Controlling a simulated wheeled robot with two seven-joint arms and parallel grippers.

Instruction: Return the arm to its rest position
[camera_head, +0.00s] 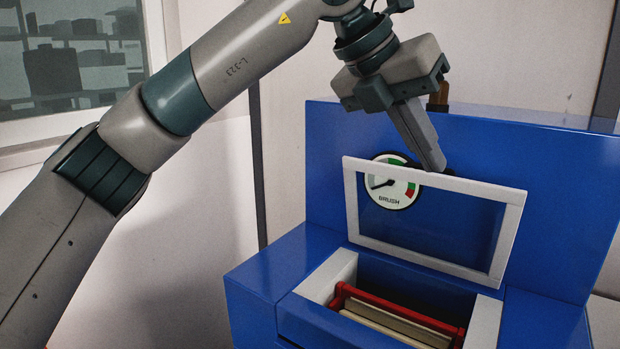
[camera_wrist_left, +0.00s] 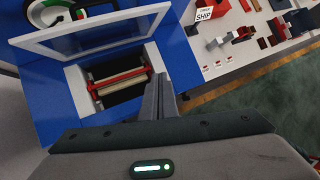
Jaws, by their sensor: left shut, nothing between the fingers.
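My left arm comes in from the left in the head view and reaches over the blue machine (camera_head: 255,285). Its left gripper (camera_head: 436,165) is shut and empty, fingers pointing down at the top edge of the machine's white-framed lid (camera_head: 433,181). I cannot tell whether the fingertips touch the frame. The lid stands raised. In the left wrist view the shut fingers (camera_wrist_left: 160,92) show beside the open machine bay, with the lid frame (camera_wrist_left: 95,35) to their left. My right gripper is not in view.
Inside the open bay lies a red-ended rack (camera_head: 400,318) with pale bars. A gauge marked BRUSH (camera_head: 391,183) sits on the back panel. In the left wrist view, a SHIP sign (camera_wrist_left: 207,12) and several small parts stand on a pale surface at the right.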

